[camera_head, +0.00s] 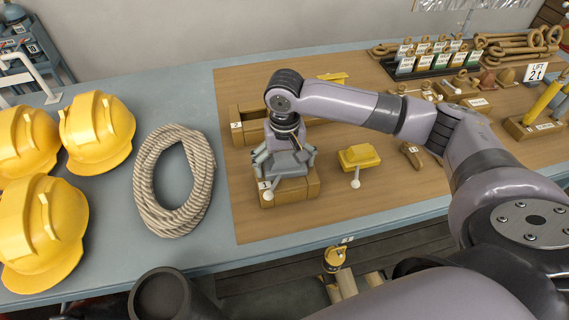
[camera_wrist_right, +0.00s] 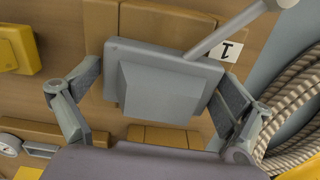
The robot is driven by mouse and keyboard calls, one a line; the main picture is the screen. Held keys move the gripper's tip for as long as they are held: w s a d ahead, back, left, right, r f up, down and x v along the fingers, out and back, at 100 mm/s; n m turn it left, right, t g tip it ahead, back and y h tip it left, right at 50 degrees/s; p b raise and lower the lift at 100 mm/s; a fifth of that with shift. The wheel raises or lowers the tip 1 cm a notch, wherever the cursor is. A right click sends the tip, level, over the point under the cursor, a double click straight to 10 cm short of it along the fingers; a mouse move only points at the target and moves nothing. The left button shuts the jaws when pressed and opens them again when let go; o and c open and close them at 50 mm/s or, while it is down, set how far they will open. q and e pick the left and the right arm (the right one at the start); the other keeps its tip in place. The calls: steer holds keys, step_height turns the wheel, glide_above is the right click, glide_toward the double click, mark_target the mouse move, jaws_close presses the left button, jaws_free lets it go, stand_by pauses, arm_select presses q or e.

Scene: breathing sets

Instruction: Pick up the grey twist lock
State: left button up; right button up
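The grey twist lock (camera_wrist_right: 165,80) is a blocky grey piece with a light rod, at the wooden holder (camera_head: 310,187) near the mat's front edge. My right gripper (camera_head: 286,172) points down over it. In the right wrist view the two fingers of my right gripper (camera_wrist_right: 160,85) stand on either side of the grey block, very close to its edges. I cannot tell whether they press on it. In the head view the gripper hides much of the lock. My left gripper is not in view.
A yellow twist lock (camera_head: 358,157) lies just right of the gripper. A coiled rope (camera_head: 147,190) and several yellow helmets (camera_head: 97,130) are at the left. Another wooden holder (camera_head: 246,128) stands behind. Shackles and labelled hardware (camera_head: 430,55) fill the back right.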

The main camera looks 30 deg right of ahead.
steer(key=c, duration=1.3)
steer(key=shift+r, duration=0.1)
steer(key=shift+c, duration=0.2)
